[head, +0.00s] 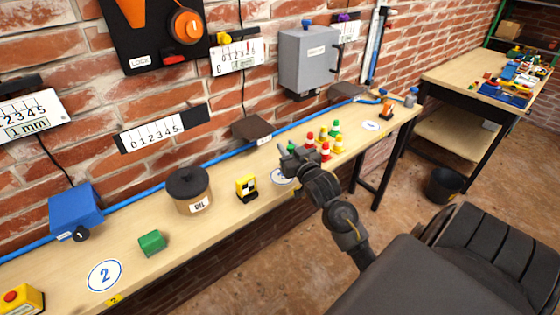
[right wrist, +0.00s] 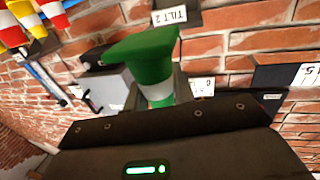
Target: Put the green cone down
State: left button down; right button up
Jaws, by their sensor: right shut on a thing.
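My right gripper (head: 294,158) is over the narrow wooden shelf (head: 224,203), near a round white mark (head: 282,177) that the arm partly covers. It is shut on a green cone with a white band; the cone (right wrist: 148,62) fills the space between the fingers (right wrist: 157,92) in the right wrist view. In the head view only a small green bit (head: 291,145) of it shows beside the fingers. I cannot tell the gap between the cone and the shelf. My left gripper is not in view.
Several red, yellow and green cones (head: 325,146) stand just right of the gripper. Left along the shelf are a yellow-black block (head: 246,187), a brown lidded pot (head: 194,190) and a green block (head: 152,241). Another round mark (head: 371,125) lies clear at right.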

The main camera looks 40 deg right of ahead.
jog(key=w+f, duration=0.1)
jog(key=f, duration=0.1)
jog(key=w+f, duration=0.2)
jog(key=w+d+f, duration=0.1)
jog(key=shift+w+f, duration=0.3)
jog(key=shift+f, duration=0.1)
notch_tip(320, 180, down, 2)
jog(key=shift+w+f+p, duration=0.1)
jog(key=shift+p, duration=0.45)
jog(key=shift+f, duration=0.5)
jog(key=o, duration=1)
jog(key=shift+f, duration=0.1)
jog(key=b+v, duration=0.1)
jog(key=v, duration=1.1)
jog(key=shift+a+b, duration=0.1)
jog(key=shift+b, duration=0.3)
